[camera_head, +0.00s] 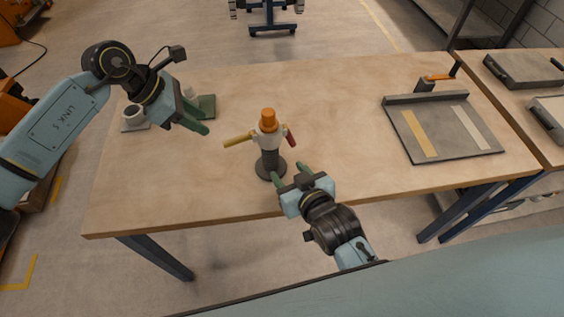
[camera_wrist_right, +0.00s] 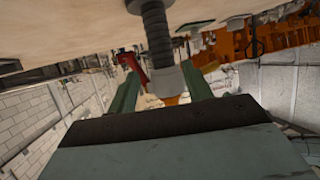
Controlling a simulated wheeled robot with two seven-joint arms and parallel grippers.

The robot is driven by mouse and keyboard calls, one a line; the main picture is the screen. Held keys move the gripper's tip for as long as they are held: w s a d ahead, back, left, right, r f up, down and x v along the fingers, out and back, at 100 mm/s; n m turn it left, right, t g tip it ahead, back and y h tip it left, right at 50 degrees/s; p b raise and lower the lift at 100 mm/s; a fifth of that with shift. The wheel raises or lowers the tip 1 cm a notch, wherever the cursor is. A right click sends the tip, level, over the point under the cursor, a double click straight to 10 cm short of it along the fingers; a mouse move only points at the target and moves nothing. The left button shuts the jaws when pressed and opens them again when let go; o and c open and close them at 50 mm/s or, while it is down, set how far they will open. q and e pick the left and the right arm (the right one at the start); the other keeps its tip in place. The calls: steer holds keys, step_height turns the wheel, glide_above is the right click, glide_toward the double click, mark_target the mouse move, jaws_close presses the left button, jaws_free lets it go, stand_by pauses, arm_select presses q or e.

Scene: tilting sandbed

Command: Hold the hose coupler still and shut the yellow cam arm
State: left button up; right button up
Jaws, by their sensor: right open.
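The hose coupler (camera_head: 268,140) stands upright on a ribbed dark hose and round dark base, with a pale body and orange top. Its yellow cam arm (camera_head: 237,140) sticks out to the left, away from the body. A red cam arm (camera_head: 290,137) hangs out on the right and shows in the right wrist view (camera_wrist_right: 133,72). My right gripper (camera_head: 289,172) is open, low and in front of the coupler. In its wrist view, the hose (camera_wrist_right: 157,35) and coupler body appear between the fingers. My left gripper (camera_head: 203,128) is left of the yellow arm, apart from it; its finger gap is unclear.
A grey tray (camera_head: 460,145) with two strips is at the right. The wooden table (camera_head: 350,100) is clear between the coupler and the tray.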

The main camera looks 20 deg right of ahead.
mark_target(273, 155)
steer(key=x, duration=1.2)
steer(key=shift+w+f, duration=0.1)
steer(key=shift+w, duration=0.2)
